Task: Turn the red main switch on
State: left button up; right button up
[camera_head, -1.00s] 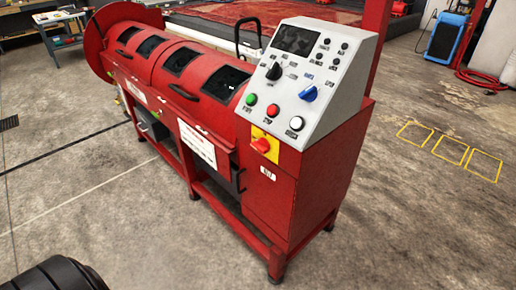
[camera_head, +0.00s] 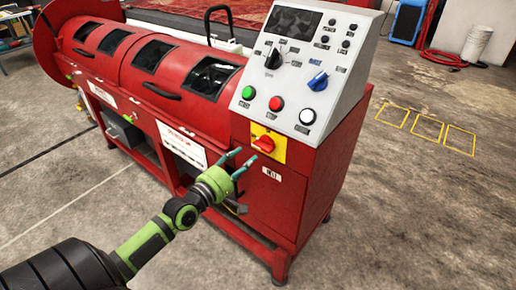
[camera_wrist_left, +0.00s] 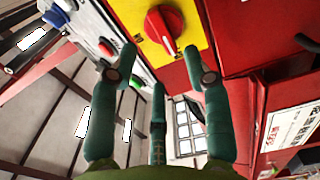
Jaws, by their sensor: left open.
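The red main switch (camera_head: 263,144) is a rotary knob on a yellow plate (camera_head: 278,152), on the red end face of the machine below the sloped control panel. My left gripper (camera_head: 243,157) reaches up from the lower left, its fingertips just left of and below the switch. In the left wrist view the switch (camera_wrist_left: 165,27) sits on its yellow plate (camera_wrist_left: 189,12) above the tips of my left gripper (camera_wrist_left: 160,62). The fingers are spread, with nothing between them, and appear apart from the knob. My right gripper is not in view.
The grey panel (camera_head: 349,60) carries a green button (camera_head: 249,92), a red button (camera_head: 276,103), a white button (camera_head: 307,117) and a blue knob (camera_head: 318,81) above the switch. A white sign (camera_head: 183,145) hangs left of my gripper. The floor in front is clear.

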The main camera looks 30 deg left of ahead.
aim_at(260, 148)
pick_arm(q)
jog(key=shift+w+d, duration=0.2)
jog(key=shift+w, duration=1.5)
jog(key=shift+w+d, duration=0.15)
jog(key=shift+w, duration=1.5)
grip_shut()
